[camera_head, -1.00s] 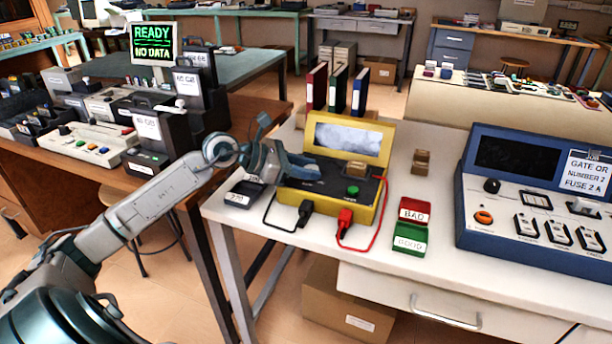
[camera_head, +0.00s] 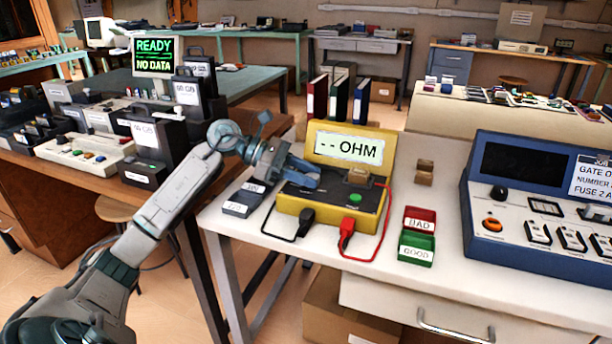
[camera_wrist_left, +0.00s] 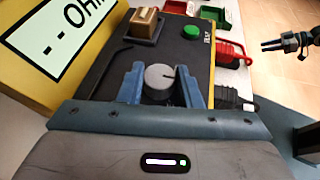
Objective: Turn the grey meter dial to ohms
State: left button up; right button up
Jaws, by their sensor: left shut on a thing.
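The yellow meter (camera_head: 350,218) stands on the white bench, and its screen (camera_head: 347,148) reads "-- OHM". The screen also shows in part in the left wrist view (camera_wrist_left: 60,40). The round grey dial (camera_wrist_left: 160,80) sits on the meter's black panel, with a dark pointer line toward the upper right. My left gripper (camera_head: 312,178) reaches in from the left. In the left wrist view its blue fingers (camera_wrist_left: 160,88) are shut on the dial, one on each side. In the head view the fingers hide the dial. My right gripper (camera_wrist_left: 272,46) shows small in the left wrist view, its fingers apart and empty.
A green button (camera_head: 355,199) and a small wooden block (camera_head: 358,172) are on the meter. Black (camera_head: 306,220) and red (camera_head: 347,230) plugs with leads are at its front. Red and green trays (camera_head: 416,250) stand to the right, a blue console (camera_head: 530,230) beyond them.

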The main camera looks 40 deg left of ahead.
dwell(0.3)
pick_arm(q)
jog(key=o, duration=1)
jog(key=shift+c, duration=0.2)
jog(key=shift+s+a+r, duration=0.15)
jog(key=shift+s+a, duration=0.05)
jog(key=shift+a, duration=0.35)
jog(key=v, duration=0.4)
jog(key=shift+s+a+b, duration=0.15)
jog(key=shift+a+b, duration=0.1)
jog(key=shift+b, duration=0.15)
jog(key=shift+v, duration=0.9)
pick_arm(e)
jog(key=w+r+t, duration=0.3)
jog(key=w+r, duration=0.1)
jog(key=shift+d+r, duration=0.35)
pick_arm(q)
jog(key=shift+d+r, duration=0.1)
pick_arm(e)
jog(key=shift+f, duration=0.1)
